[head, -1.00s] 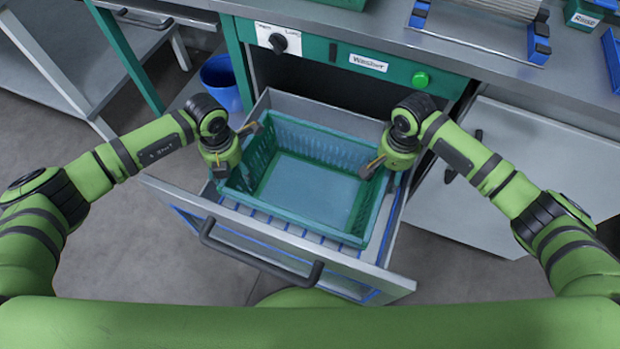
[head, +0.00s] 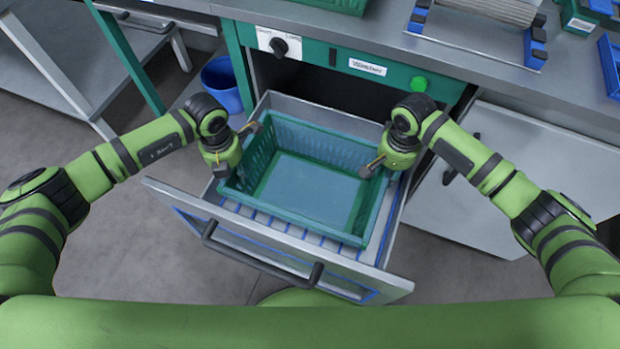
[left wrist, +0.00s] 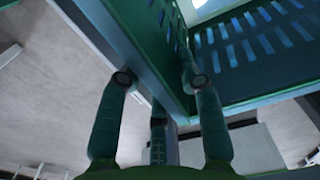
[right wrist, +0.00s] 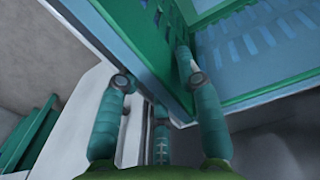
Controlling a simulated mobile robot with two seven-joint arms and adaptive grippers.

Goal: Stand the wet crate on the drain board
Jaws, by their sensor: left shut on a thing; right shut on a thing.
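The wet crate (head: 345,231) is a green, slotted, empty crate. It is upright in or just above the open washer drawer (head: 376,272); I cannot tell whether its base touches the slats. My left gripper (head: 236,150) is shut on its left wall, which lies between the fingers in the left wrist view (left wrist: 160,80). My right gripper (head: 380,172) is shut on its right wall, likewise between the fingers in the right wrist view (right wrist: 160,82). A ridged grey rack with blue end brackets (head: 537,50) stands on the worktop at top right; I cannot tell whether it is the drain board.
The washer (head: 310,48) has a knob and a green button above the drawer. A green crate (head: 330,4) is at the top edge, and blue bins are at top right. A blue bucket (head: 222,80) stands left.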

